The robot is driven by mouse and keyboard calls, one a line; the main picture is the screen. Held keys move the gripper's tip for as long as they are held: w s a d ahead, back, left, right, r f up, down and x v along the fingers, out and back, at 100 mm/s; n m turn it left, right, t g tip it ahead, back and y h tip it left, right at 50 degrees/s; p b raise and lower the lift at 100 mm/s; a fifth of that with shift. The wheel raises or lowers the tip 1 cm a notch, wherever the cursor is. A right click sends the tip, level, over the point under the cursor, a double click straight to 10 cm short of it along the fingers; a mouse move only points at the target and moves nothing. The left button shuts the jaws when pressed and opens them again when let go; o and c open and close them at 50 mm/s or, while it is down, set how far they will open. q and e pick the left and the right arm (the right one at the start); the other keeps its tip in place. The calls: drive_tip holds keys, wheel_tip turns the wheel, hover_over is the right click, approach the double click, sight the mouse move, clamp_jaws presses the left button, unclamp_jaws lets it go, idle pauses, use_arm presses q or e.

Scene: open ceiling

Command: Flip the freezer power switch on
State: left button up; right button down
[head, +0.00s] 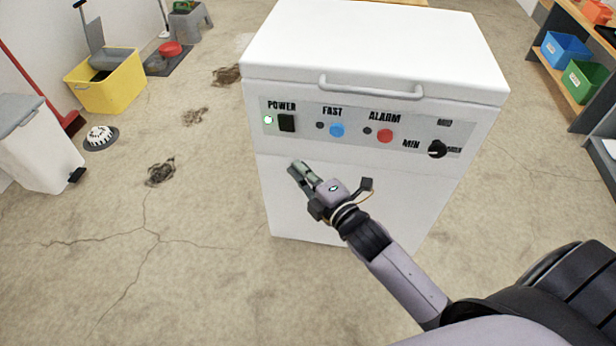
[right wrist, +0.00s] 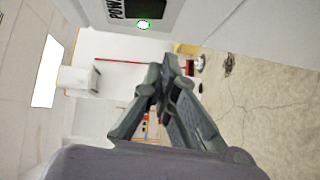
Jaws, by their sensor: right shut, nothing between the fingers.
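The white freezer (head: 345,215) stands in front of me with its lid closed and a grey control panel (head: 354,128) on its front. The dark power switch (head: 287,123) sits under the word POWER at the panel's left end; its edge also shows in the right wrist view (right wrist: 146,8). The small power light (head: 268,119) left of the switch glows green, and it also glows in the right wrist view (right wrist: 143,25). My right gripper (head: 294,168) is shut and empty, below the switch and apart from it. My left gripper is not in view.
The panel also holds a blue FAST button (head: 337,130), a red ALARM button (head: 385,136) and a black dial (head: 437,149). A handle (head: 370,90) juts from the lid. A yellow mop bucket (head: 108,92) and white bin (head: 40,150) stand left. The cracked floor between is mostly clear.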

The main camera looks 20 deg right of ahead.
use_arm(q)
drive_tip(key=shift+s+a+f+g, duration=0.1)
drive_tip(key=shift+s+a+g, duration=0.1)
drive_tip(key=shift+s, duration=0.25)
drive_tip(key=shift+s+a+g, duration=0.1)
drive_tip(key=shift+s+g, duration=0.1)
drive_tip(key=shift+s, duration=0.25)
use_arm(e)
drive_tip(key=shift+v, duration=1.5)
drive_tip(key=shift+f, duration=0.2)
